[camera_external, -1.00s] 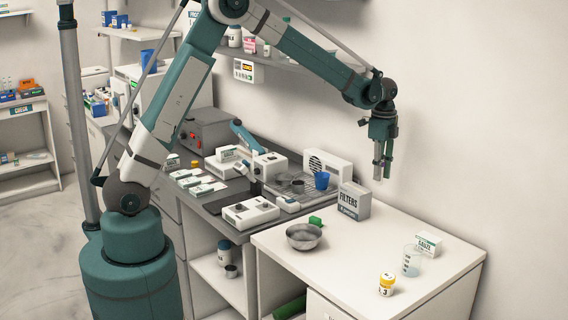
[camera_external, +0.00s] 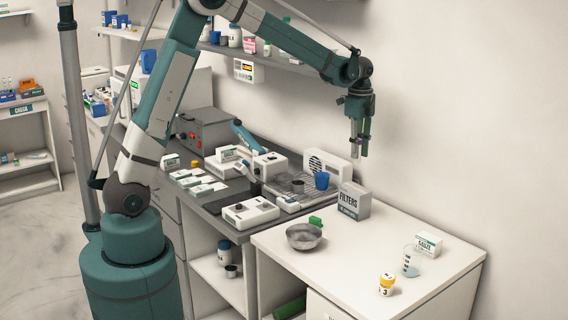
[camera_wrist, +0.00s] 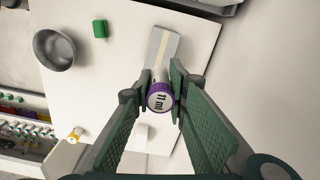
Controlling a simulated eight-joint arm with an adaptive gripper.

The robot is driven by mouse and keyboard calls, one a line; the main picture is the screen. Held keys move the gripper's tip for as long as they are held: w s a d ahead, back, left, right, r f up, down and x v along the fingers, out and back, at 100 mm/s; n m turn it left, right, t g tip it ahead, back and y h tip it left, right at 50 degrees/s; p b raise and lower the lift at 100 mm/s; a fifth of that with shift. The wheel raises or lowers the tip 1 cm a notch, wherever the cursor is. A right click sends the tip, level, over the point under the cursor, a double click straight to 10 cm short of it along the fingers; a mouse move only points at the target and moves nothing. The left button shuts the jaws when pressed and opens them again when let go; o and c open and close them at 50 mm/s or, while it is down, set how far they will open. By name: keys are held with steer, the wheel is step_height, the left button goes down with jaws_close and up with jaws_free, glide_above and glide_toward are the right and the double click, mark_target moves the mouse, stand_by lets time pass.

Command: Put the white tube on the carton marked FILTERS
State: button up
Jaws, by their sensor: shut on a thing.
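My gripper (camera_external: 360,146) is shut on a tube (camera_wrist: 161,97) with a purple end marked "11 ml", seen end-on between the fingertips in the wrist view. The tube's white body mostly lies behind this end. The gripper is in the air above the carton marked FILTERS (camera_external: 353,203), with a clear gap below. The grey carton stands upright on the white table, near the wall. In the wrist view its top (camera_wrist: 163,45) shows just beyond the tube, which overlaps its near part. Nothing is seen lying on the carton's top.
On the white table (camera_external: 345,258) are a metal bowl (camera_external: 304,237), a green block (camera_external: 315,221), a yellow-capped bottle (camera_external: 387,285), a clear beaker (camera_external: 411,262) and a gauze box (camera_external: 429,243). A blue cup (camera_external: 322,180) stands left of the carton. The shelf (camera_external: 290,57) is above.

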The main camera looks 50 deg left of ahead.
steer(key=shift+f, duration=3)
steer(key=shift+f, duration=1.85)
steer(key=shift+f, duration=0.15)
steer(key=o, duration=0.7)
steer(key=shift+c, duration=0.2)
steer(key=shift+o, duration=0.3)
steer(key=shift+p, duration=0.3)
step_height(320, 180, up, 12)
steer(key=shift+r, duration=0.15)
